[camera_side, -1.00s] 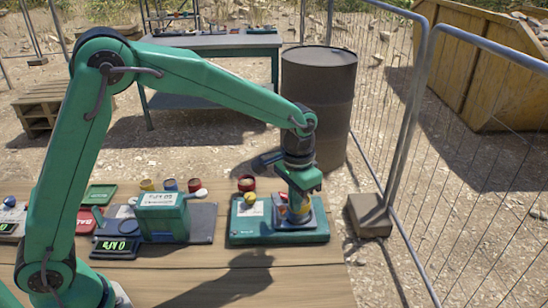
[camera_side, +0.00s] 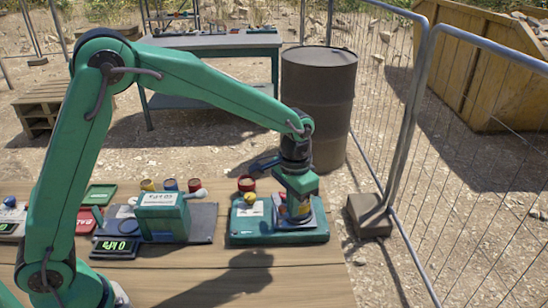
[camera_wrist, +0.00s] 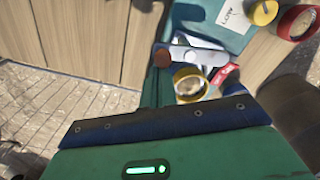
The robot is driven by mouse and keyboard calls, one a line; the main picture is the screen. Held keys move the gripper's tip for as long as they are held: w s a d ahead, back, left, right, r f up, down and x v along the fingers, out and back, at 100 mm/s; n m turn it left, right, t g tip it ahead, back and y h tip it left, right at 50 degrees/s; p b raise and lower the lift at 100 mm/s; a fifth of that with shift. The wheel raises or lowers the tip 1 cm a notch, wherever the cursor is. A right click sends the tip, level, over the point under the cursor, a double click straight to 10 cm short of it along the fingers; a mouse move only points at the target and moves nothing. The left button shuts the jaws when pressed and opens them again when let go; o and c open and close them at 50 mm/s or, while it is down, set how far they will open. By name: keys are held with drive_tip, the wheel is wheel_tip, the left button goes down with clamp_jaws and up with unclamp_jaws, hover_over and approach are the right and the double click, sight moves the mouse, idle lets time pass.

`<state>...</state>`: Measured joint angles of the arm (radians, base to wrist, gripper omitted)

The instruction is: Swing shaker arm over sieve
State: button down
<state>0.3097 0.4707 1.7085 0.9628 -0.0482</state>
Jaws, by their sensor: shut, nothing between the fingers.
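The teal machine base (camera_side: 243,237) sits at the table's right end, with a grey plate on it. In the wrist view a brass-rimmed round cup (camera_wrist: 190,87), likely the sieve, stands by a grey metal bar (camera_wrist: 200,55) with a reddish-brown round end. The bar may be the shaker arm; its end lies beside the cup's rim. A red piece (camera_wrist: 222,74) sits against the cup. My gripper (camera_side: 297,205) is shut, low over the grey plate by the cup. My wrist hides part of this, and contact cannot be told.
A green-and-grey box unit (camera_side: 162,215) with a display stands to the left. A red cup (camera_side: 246,184) is behind the base. A wire fence (camera_side: 405,120) and a dark drum (camera_side: 320,95) stand beyond the table. The front tabletop is clear.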

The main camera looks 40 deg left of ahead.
sight(281, 217)
drive_tip(key=shift+s+a, duration=0.55)
drive_tip(key=shift+s, duration=0.2)
idle(0.4)
drive_tip(key=shift+s+a, duration=0.2)
drive_tip(key=shift+s, duration=0.1)
drive_tip(key=shift+s+a, duration=0.15)
drive_tip(key=shift+a, duration=0.1)
idle(0.5)
drive_tip(key=shift+s+a, duration=0.1)
drive_tip(key=shift+a, duration=0.05)
drive_tip(key=shift+d, duration=0.2)
drive_tip(key=shift+s+d, duration=0.15)
drive_tip(key=shift+d, duration=0.25)
